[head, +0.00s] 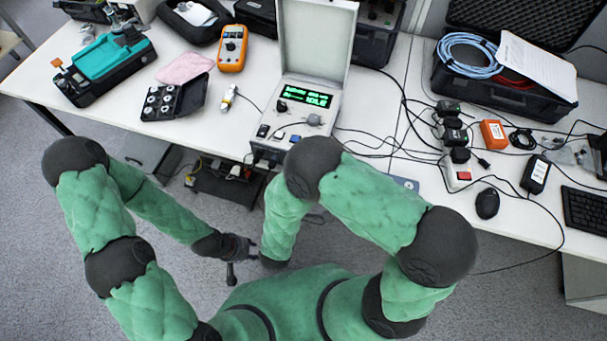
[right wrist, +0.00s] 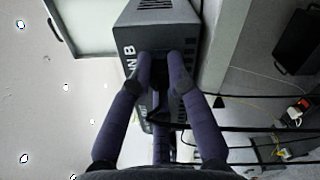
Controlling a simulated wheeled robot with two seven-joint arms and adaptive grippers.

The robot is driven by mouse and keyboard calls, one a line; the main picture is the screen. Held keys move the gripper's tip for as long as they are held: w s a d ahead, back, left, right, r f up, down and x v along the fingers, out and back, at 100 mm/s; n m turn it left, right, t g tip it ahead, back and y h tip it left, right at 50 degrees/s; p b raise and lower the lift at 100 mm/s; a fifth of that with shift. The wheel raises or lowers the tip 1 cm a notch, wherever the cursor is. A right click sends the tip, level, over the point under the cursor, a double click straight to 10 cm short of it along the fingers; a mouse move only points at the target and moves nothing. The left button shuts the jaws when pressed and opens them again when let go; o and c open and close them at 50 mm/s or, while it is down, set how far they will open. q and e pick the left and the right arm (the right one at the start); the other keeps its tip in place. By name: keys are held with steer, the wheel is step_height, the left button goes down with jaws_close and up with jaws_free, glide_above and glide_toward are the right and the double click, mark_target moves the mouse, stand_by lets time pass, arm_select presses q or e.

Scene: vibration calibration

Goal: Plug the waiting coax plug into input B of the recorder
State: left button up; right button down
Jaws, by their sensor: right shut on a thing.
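The recorder (head: 330,112) stands at the table's front edge in the head view, with its lid raised and a green display that reads IDLE. In the right wrist view a dark grey box face (right wrist: 131,30) carries the label IN B. My right gripper (right wrist: 160,66) is right in front of this face, with its two fingertips close together, shut on the coax plug. The plug is mostly hidden between the fingers, so I cannot tell whether it touches the socket. In the head view my arm hides this gripper. My left gripper (head: 238,258) hangs in front of the table, away from the recorder; its jaw opening is unclear.
Dark cables cross to the right in the right wrist view. An orange multimeter (head: 232,48), a black case of small parts (head: 190,92) and a pink cloth (head: 185,67) lie left of the recorder. Chargers, a mouse (head: 487,204) and cables crowd the right.

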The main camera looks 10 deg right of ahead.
steer(key=shift+m+b, duration=1)
steer(key=shift+m, duration=0.3)
steer(key=shift+m, duration=0.7)
steer(key=m, duration=0.3)
steer(key=shift+m, duration=0.5)
steer(key=m, duration=0.4)
